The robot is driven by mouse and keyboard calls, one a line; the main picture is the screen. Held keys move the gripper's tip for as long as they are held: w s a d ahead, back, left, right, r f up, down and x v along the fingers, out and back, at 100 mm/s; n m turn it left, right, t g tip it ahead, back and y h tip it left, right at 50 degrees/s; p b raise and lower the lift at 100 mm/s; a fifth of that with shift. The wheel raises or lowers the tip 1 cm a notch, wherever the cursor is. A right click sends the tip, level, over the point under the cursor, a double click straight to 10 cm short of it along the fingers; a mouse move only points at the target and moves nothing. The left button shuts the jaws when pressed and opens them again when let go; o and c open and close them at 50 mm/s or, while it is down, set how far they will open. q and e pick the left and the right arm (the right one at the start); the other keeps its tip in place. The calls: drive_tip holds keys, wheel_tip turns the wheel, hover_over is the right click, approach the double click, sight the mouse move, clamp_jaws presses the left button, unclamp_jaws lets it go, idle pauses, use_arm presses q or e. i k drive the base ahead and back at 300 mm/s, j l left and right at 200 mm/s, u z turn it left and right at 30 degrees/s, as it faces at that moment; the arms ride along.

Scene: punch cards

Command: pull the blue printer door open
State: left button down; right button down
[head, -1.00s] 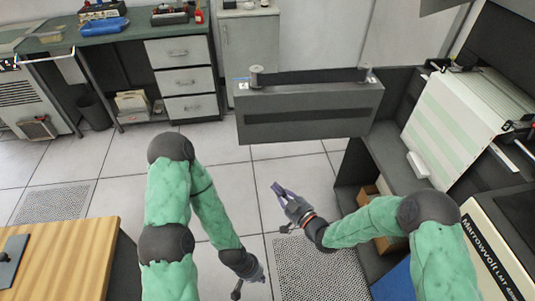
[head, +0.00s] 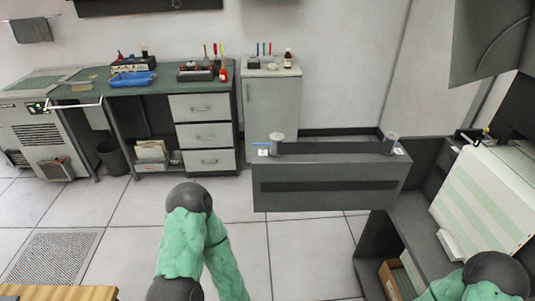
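The printer's open interior (head: 400,240) is at the lower right, below striped green-and-white paper (head: 480,200). A cardboard box (head: 395,280) sits low inside it. The blue door is not in this view. My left arm, in a green sleeve, rises from the bottom middle and bends down out of frame. My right arm shows only at the bottom right corner. Both grippers are below the picture's edge, so their state is hidden.
A grey panel unit with two spools (head: 330,185) juts out left of the printer. A workbench (head: 150,86) with drawers (head: 204,133), a grey cabinet (head: 272,115) and a waste bin (head: 111,157) stand along the back wall. The tiled floor (head: 130,210) between is open.

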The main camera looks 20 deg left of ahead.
sight(307, 176)
drive_tip(key=i+j+u, duration=0.1)
drive_tip(key=i+u, duration=0.65)
drive_tip(key=i, duration=0.2)
